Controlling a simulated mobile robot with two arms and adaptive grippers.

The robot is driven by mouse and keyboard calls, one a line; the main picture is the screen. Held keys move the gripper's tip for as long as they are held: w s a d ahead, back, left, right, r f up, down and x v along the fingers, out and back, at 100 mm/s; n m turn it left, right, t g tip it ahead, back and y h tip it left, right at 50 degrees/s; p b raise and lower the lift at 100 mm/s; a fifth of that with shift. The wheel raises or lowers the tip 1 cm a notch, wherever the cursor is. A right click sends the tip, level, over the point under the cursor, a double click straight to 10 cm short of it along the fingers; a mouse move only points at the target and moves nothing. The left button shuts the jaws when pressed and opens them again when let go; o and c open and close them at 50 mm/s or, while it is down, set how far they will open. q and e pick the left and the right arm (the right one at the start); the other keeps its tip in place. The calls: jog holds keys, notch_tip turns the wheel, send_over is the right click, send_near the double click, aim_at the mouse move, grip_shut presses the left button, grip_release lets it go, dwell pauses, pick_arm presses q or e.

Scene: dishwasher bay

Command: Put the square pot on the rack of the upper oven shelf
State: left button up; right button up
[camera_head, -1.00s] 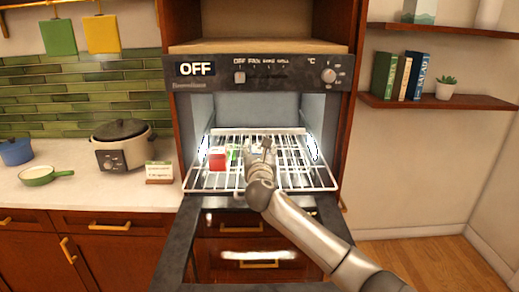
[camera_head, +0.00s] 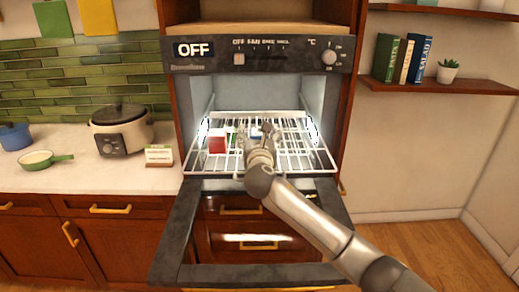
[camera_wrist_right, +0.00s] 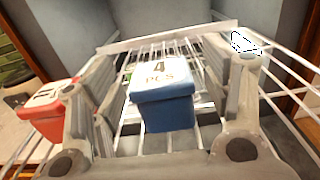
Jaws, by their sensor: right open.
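My right gripper (camera_head: 262,138) reaches into the open oven, over the wire rack (camera_head: 300,166). In the right wrist view the gripper (camera_wrist_right: 168,98) is open, with one finger on each side of a blue box (camera_wrist_right: 165,112) with a white top marked "4 PCS". Gaps show between box and fingers. In the head view only a bit of this box shows behind the gripper. A red box (camera_head: 217,141) with a pale top sits on the rack to the left; it also shows in the wrist view (camera_wrist_right: 52,116). I cannot make out a square pot for certain. My left gripper is out of view.
The oven door (camera_head: 175,235) is folded down in front. On the counter at left are a blue pot (camera_head: 14,138), a green pan (camera_head: 37,160), a cooker (camera_head: 122,135) and a small card (camera_head: 158,155). The right part of the rack looks bare.

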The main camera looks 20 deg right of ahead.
jog(key=b+v, duration=0.1)
jog(key=v, duration=0.9)
jog(key=shift+b, duration=0.3)
